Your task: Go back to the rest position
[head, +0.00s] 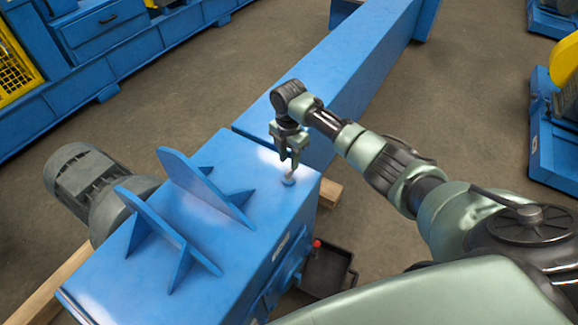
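My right gripper (289,163) hangs pointing down over the near end of the blue chain drive housing (215,250). Its two fingers show a narrow gap, and I see nothing held between them. My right arm reaches in from the lower right. My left gripper is not in view.
Two upright blue brackets (205,185) stand on the housing, with a grey motor (85,175) to the left. A long blue beam (345,70) runs away behind. A black tray (327,270) lies by the housing's right side. Open floor (475,110) lies to the right.

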